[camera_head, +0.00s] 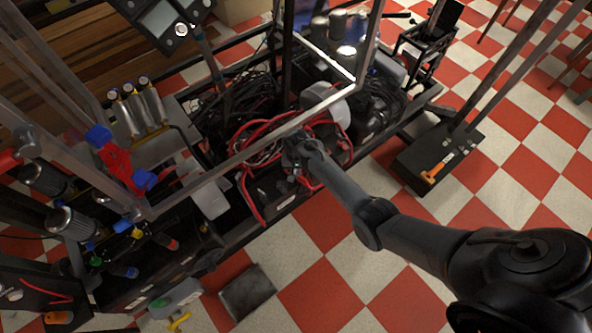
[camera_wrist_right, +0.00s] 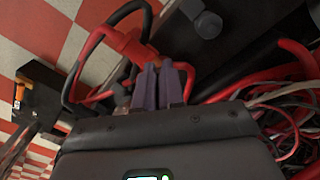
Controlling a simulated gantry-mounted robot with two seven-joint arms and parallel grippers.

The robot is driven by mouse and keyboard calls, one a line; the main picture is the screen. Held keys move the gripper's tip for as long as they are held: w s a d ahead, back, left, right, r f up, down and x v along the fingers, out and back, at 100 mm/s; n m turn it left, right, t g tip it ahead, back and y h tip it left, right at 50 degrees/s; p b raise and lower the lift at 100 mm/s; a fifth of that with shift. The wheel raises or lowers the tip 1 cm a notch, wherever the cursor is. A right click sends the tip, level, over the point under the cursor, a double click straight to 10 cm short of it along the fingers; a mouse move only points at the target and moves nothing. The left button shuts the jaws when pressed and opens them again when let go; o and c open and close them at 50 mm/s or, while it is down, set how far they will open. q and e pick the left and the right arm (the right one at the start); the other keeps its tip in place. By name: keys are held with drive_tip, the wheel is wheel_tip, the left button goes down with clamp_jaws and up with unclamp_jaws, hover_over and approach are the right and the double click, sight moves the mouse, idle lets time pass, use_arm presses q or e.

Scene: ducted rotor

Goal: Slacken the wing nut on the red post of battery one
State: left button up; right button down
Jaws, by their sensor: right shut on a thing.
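My right gripper (camera_head: 297,160) reaches down from the right into the frame, over a black battery (camera_head: 274,196) with red cables. In the right wrist view its two purple-grey fingers (camera_wrist_right: 159,84) are close together at the base of a red terminal fitting (camera_wrist_right: 130,45). They are shut on a small part there, which I take to be the wing nut; the fingers hide its shape. A dark battery top (camera_wrist_right: 225,45) with a grey knob (camera_wrist_right: 208,25) lies just beyond. My left gripper is not in view.
Red cables (camera_head: 246,190) loop around the gripper. A clear panel edge (camera_head: 250,150) crosses just left of it. The checkered floor (camera_head: 330,290) in front is mostly free.

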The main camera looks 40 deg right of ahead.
drive_tip(key=shift+s+d+r+n+p, duration=0.1)
drive_tip(key=shift+n+p, duration=0.45)
drive_tip(key=shift+n, duration=0.05)
drive_tip(key=shift+d+r+n+p, duration=0.1)
drive_tip(key=shift+n+p, duration=0.45)
drive_tip(key=shift+n, duration=0.05)
drive_tip(key=n, duration=0.1)
drive_tip(key=n+p, duration=0.1)
drive_tip(key=shift+s+d+f+n, duration=0.1)
drive_tip(key=shift+d+n, duration=0.1)
drive_tip(key=shift+n, duration=0.1)
drive_tip(key=n, duration=0.1)
drive_tip(key=n+p, duration=0.1)
drive_tip(key=n, duration=0.1)
drive_tip(key=shift+d+f, duration=0.1)
drive_tip(key=shift+d, duration=0.15)
drive_tip(key=shift+d+f+n, duration=0.1)
drive_tip(key=shift+d+n, duration=0.05)
drive_tip(key=shift+n, duration=0.95)
drive_tip(key=shift+s, duration=0.1)
drive_tip(key=c, duration=1.2)
unclamp_jaws()
drive_tip(key=shift+c, duration=0.2)
